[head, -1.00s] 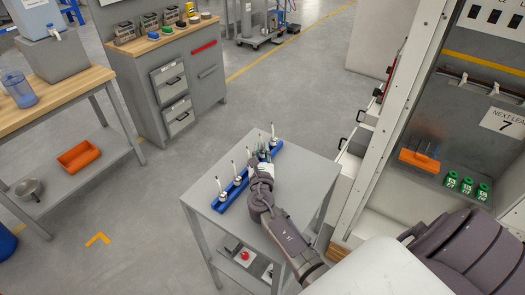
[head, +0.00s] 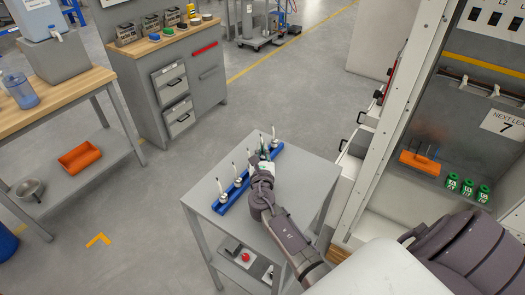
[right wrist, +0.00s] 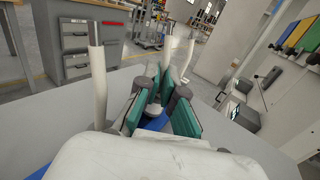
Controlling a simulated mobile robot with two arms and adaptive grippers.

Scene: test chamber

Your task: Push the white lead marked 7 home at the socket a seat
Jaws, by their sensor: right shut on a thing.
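A blue rack (head: 231,196) lies on the grey table, with several upright white leads standing in a row along it. My right gripper (head: 265,155) is low over the rack's far half, shut on one white lead. In the right wrist view its teal-padded fingers (right wrist: 164,105) close on a white lead (right wrist: 167,62) from both sides. Another white lead with a metal tip (right wrist: 97,75) stands to the left, apart from the fingers. No number is legible on the leads. The held lead's lower end is hidden. My left gripper is out of view.
A cabinet at right has a sign (head: 502,124) reading NEXT LEAD 7, an orange holder (head: 420,161) and green labelled items (head: 467,187). A red button (head: 245,257) is on the table's lower shelf. The near right of the grey tabletop (head: 305,185) is clear.

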